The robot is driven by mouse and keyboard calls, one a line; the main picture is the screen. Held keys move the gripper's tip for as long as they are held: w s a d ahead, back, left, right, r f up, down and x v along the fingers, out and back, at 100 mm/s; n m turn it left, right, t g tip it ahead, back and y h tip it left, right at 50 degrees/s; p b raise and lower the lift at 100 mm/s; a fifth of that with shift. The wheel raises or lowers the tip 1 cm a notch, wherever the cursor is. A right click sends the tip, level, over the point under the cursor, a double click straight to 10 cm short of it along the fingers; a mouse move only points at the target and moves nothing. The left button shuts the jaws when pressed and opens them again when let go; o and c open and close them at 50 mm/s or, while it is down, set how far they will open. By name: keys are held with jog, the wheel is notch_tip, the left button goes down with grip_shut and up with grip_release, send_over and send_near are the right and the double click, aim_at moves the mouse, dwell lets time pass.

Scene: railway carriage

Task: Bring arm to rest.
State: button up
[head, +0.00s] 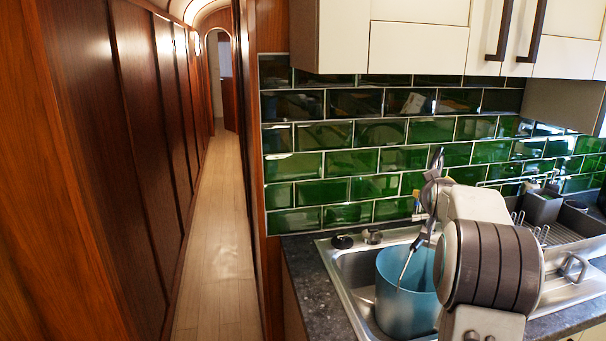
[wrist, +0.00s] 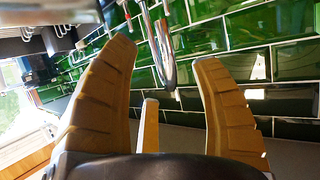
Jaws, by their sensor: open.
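My arm (head: 490,265) is raised over the right part of the sink unit in the head view, bent and not folded away. My gripper (wrist: 165,62) shows in the wrist view with its two tan fingers spread apart and nothing between them. A thin curved metal piece, perhaps the tap (wrist: 163,45), shows beyond the fingers, against the green tiles; I cannot tell how close it is. In the head view the gripper is mostly hidden behind my own arm, near the tiled wall.
A blue tub (head: 393,300) stands in the steel sink (head: 350,262) below my arm. A dish rack (head: 560,234) is at the right. Green tiles (head: 350,160) and white cupboards (head: 418,48) bound the back. A long, clear corridor floor (head: 212,240) runs at the left.

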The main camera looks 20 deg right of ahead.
jog(key=s+a+f+g+y, duration=0.2)
jog(key=s+a+f, duration=0.1)
jog(key=f, duration=0.4)
jog(key=s+a+f+g+y, duration=0.1)
jog(key=s+a+f+g, duration=0.1)
jog(key=s+f+g, duration=0.3)
jog(key=s+a+f+g+y, duration=0.1)
jog(key=s+a+f, duration=0.1)
jog(key=s+a, duration=0.2)
jog(key=s+a+f+y, duration=0.1)
jog(key=s+a+f, duration=0.2)
jog(key=s+a, duration=0.2)
jog(key=s+a+f+g+y, duration=0.1)
jog(key=s+a+f+y, duration=0.1)
jog(key=s+a, duration=0.2)
jog(key=shift+s+a+f+n+g, duration=0.2)
jog(key=shift+a+f+n+g, duration=0.15)
jog(key=shift+a, duration=0.1)
jog(key=s+a+r+n+t, duration=0.1)
jog(key=s+a+r+n, duration=0.1)
jog(key=s+a, duration=0.2)
jog(key=s+a+r+n, duration=0.2)
jog(key=s+a, duration=0.1)
jog(key=a, duration=0.6)
jog(key=s+a+r+n+t+y, duration=0.1)
jog(key=s+a+r+n, duration=0.1)
jog(key=s+a, duration=0.2)
jog(key=shift+s+a+r+n+t, duration=0.25)
jog(key=shift+s+a+n+t, duration=0.1)
jog(key=shift+a, duration=1.2)
